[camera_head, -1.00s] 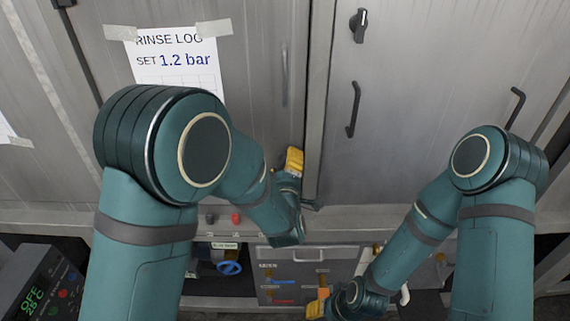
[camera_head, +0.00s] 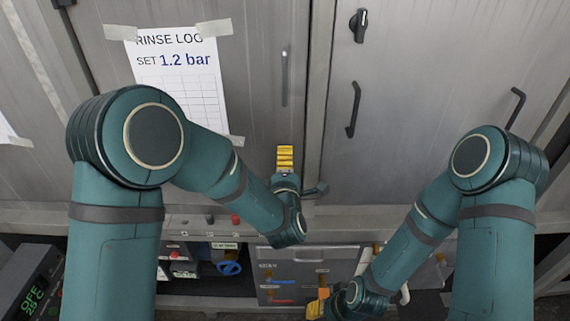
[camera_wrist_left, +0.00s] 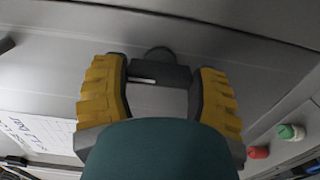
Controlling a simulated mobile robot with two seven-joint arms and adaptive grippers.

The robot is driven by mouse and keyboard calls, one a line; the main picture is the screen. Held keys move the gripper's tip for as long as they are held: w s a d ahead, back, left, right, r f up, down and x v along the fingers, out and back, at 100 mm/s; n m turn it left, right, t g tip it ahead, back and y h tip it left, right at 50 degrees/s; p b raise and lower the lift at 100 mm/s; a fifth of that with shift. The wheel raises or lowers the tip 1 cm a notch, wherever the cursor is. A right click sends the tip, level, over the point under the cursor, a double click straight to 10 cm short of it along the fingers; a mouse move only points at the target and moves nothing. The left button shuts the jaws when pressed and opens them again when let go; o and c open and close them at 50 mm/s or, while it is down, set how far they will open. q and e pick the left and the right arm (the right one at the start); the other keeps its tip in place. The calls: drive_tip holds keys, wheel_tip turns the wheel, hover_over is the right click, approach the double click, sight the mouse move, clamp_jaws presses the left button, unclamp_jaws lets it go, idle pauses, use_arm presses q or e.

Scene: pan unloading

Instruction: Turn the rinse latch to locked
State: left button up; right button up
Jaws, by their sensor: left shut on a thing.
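My left gripper (camera_head: 285,150) is at the lower part of the left grey cabinet door, with its yellow fingers pointing up. In the left wrist view, the left gripper (camera_wrist_left: 160,85) has its two fingers on either side of a dark latch handle (camera_wrist_left: 160,75) with a short white mark, closed on its ends. A round dark hub shows behind the handle. In the head view the gripper hides this latch, and I cannot read its position labels. My right gripper (camera_head: 318,304) is low, near the drawer front; its jaw opening is unclear.
A black knob (camera_head: 359,25) and a black handle (camera_head: 353,110) are on the right door. A rinse log sheet (camera_head: 185,90) is taped to the left door. A red button (camera_head: 235,219) and a blue valve wheel (camera_head: 229,268) are below. A drawer (camera_head: 310,253) is under the ledge.

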idle(0.3)
use_arm(q)
drive_tip(key=o, duration=1.2)
drive_tip(key=s, duration=1.2)
